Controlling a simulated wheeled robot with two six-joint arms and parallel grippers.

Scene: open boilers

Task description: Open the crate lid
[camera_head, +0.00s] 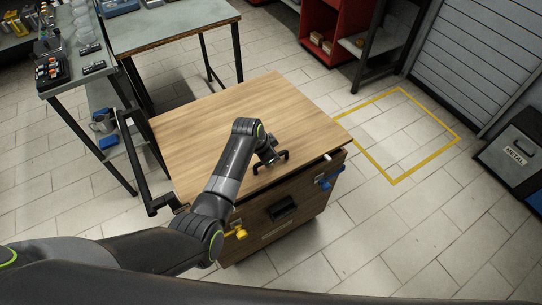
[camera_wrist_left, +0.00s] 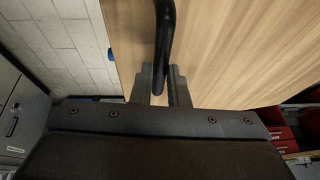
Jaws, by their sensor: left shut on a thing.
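The wooden crate (camera_head: 303,207) stands on the tiled floor with its flat wooden lid (camera_head: 190,135) on top. I cannot tell whether the lid is slightly raised. A black bar handle (camera_head: 285,156) is fixed on the lid near its front edge; it also shows in the left wrist view (camera_wrist_left: 166,30). My left gripper (camera_head: 268,160) is at this handle, its fingers (camera_wrist_left: 162,82) shut around the bar. A yellow latch (camera_head: 237,232) and a blue latch (camera_head: 330,179) are on the crate's front. My right gripper is not in view.
A black push bar (camera_head: 142,160) is at the crate's left side. Workbenches (camera_head: 170,24) stand behind and to the left. A red shelf (camera_head: 325,30) is at the back. Floor inside the yellow outline (camera_head: 398,132) is clear. A metal bin (camera_head: 512,155) is at the right.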

